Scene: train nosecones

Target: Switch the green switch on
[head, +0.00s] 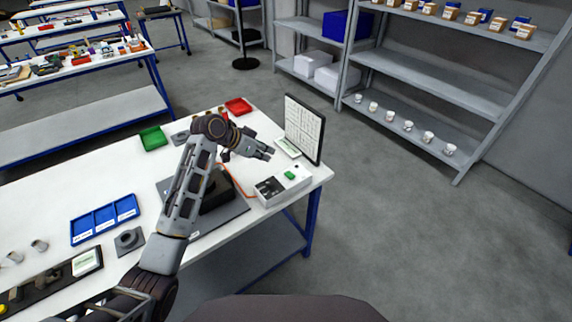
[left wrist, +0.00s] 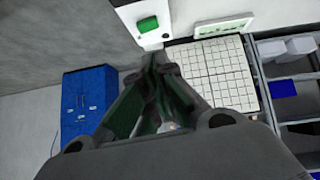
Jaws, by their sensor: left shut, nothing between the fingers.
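The green switch (head: 290,175) sits on top of a white and grey box (head: 266,187) near the right corner of the white table. My left gripper (head: 268,153) is shut and empty. In the head view it appears above and beyond the box, to the upper left of the switch. In the left wrist view the green switch (left wrist: 148,24) is at the top, on the white box face (left wrist: 126,12). The closed fingertips (left wrist: 157,58) point toward it and are apart from it. The right gripper is in neither view.
An upright white panel (head: 304,128) stands at the table's back right edge, close to my left gripper. A dark device partly hidden by my arm sits on a grey plate (head: 220,220). Green (head: 153,138) and red (head: 238,106) trays lie behind. The floor to the right is clear.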

